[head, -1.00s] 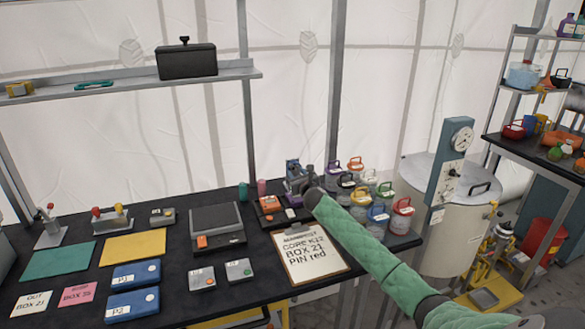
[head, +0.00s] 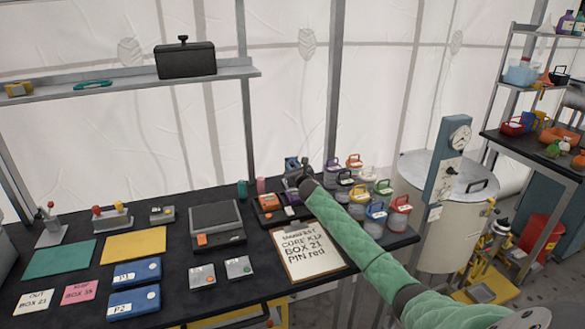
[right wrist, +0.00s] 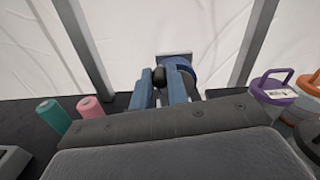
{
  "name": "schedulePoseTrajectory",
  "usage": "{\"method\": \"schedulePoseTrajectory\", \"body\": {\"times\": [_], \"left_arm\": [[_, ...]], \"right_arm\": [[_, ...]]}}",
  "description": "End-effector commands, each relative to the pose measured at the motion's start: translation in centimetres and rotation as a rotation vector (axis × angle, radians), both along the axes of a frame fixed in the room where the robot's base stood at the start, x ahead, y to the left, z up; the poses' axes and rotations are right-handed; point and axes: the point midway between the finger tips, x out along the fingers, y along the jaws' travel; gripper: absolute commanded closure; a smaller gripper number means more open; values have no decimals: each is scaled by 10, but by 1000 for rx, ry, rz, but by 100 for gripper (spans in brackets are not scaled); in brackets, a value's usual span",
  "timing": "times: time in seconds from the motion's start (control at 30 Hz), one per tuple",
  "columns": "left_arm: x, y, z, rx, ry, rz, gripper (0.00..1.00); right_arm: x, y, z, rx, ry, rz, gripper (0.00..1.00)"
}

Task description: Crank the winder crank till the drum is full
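The winder (head: 291,164) is a small blue device at the back of the black table, largely hidden behind my right gripper in the head view. In the right wrist view a blue round part of the winder (right wrist: 184,66) stands in front of the tent wall. The dark crank knob (right wrist: 158,76) sits between the two blue fingers of my right gripper (right wrist: 160,84), which look closed around it. In the head view my right gripper (head: 303,182) is at the winder, with its fingers hidden. How full the drum is cannot be seen. My left gripper is not in view.
Several lidded jars with coloured handles (head: 399,208) stand close to the right of the winder. A clipboard (head: 308,256) lies in front. A teal and a pink cylinder (right wrist: 90,106) stand to the left. A scale (head: 216,222) and blue boxes (head: 137,271) are further left.

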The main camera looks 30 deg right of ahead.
Motion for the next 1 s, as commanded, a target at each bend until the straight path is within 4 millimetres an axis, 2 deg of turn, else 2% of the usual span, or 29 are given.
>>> {"method": "schedulePoseTrajectory", "body": {"times": [0.37, 1.0], "left_arm": [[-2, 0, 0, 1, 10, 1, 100], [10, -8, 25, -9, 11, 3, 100]], "right_arm": [[-1, -3, 1, 74, -17, 0, 100], [-5, -19, 6, 502, -121, -1, 100]]}}
